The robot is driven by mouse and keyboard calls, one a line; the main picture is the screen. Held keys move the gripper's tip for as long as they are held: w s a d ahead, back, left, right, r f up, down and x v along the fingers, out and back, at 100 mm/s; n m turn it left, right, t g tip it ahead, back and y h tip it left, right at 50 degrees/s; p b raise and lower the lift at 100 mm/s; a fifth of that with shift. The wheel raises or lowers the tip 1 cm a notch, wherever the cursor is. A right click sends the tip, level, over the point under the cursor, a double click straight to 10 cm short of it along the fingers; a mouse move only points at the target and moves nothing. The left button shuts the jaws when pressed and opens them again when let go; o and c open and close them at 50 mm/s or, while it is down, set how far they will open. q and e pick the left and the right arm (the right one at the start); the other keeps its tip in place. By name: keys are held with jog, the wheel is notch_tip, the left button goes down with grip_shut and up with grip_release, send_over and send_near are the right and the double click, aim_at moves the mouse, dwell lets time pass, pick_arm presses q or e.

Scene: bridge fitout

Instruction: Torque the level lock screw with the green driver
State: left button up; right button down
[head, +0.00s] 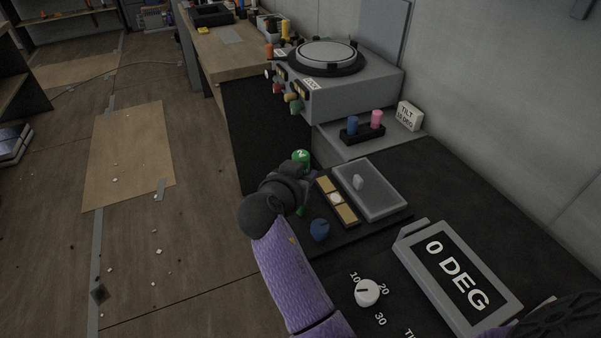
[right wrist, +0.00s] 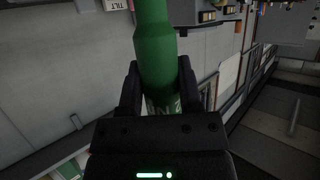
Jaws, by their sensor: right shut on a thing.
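The green driver (head: 301,156) is upright in my right gripper (head: 299,176), its green top showing above the jaws and some green below them. In the right wrist view the jaws (right wrist: 158,82) are shut on the green driver's handle (right wrist: 153,38), which has partly hidden white lettering. The gripper is beside the left edge of a brass-coloured bar with a pale round centre (head: 335,198), which looks like the level. A blue knob (head: 319,230) stands at the bar's near end. I cannot make out the lock screw or the driver's tip. My left gripper is not in view.
A grey plate with a small lever (head: 377,192) lies right of the bar. A "0 DEG" display (head: 458,272) and a white dial (head: 367,292) are nearer. Behind stand a blue and pink pair of pegs in a black rack (head: 361,135) and a grey turntable unit (head: 350,95).

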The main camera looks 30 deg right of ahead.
aim_at(302, 152)
dwell(0.3)
jog(key=shift+f, duration=0.25)
jog(key=shift+f, duration=0.1)
dwell(0.5)
dwell(1.2)
dwell(0.7)
jog(key=shift+a+f+b, duration=0.1)
jog(key=shift+b, duration=0.2)
dwell(0.6)
notch_tip(302, 152, up, 6)
jog(key=p, duration=0.5)
jog(key=shift+r, duration=0.25)
jog(key=shift+f, duration=0.1)
